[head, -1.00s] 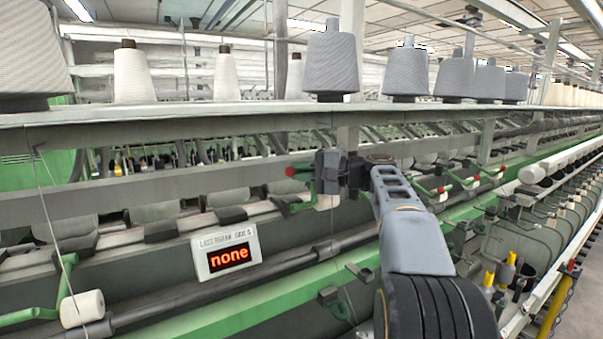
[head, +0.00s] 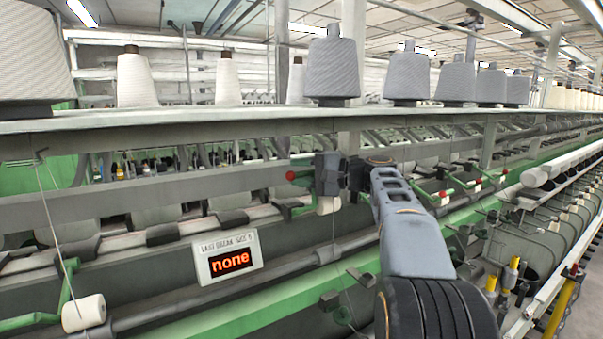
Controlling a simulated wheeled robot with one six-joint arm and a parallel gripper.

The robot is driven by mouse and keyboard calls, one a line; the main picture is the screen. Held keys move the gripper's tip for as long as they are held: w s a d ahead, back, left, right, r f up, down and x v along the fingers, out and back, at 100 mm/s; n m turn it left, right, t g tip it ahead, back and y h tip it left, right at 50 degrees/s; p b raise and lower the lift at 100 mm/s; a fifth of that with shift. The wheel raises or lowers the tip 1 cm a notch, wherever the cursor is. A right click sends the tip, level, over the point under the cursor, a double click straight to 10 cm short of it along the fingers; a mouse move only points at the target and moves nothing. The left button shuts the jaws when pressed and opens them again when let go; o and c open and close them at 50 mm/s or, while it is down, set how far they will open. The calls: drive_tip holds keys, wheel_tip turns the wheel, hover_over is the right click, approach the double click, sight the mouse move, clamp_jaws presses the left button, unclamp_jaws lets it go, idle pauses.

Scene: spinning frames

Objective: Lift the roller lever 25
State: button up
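Roller levers with green arms and red knobs line the machine's long green rail. No number shows on any of them, so I cannot tell which is 25. One red knob (head: 291,175) is just left of my gripper (head: 322,176), with a short green rod running toward the jaws. A green lever arm (head: 290,207) and a white roller (head: 328,205) are just below the gripper. My gripper is dark and seen from behind and the side. Its fingertips are hidden or too small to tell whether they are open, shut or touching the lever.
A sign (head: 228,257) reads "none" on the machine front. Another green lever with a white roller (head: 83,313) is at lower left. Yarn cones (head: 333,70) stand on the shelf (head: 230,126) above the gripper. More red-knobbed levers (head: 443,194) lie to the right. Yellow posts (head: 510,275) stand at right.

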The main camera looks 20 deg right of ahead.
drive_tip(key=shift+w+d+f, duration=0.1)
drive_tip(key=shift+d+f, duration=0.1)
drive_tip(key=shift+f, duration=0.15)
drive_tip(key=shift+d, duration=0.15)
drive_tip(key=b+v, duration=0.2)
drive_tip(key=v, duration=1.1)
drive_tip(key=shift+s+r+b, duration=0.3)
drive_tip(key=shift+b, duration=0.05)
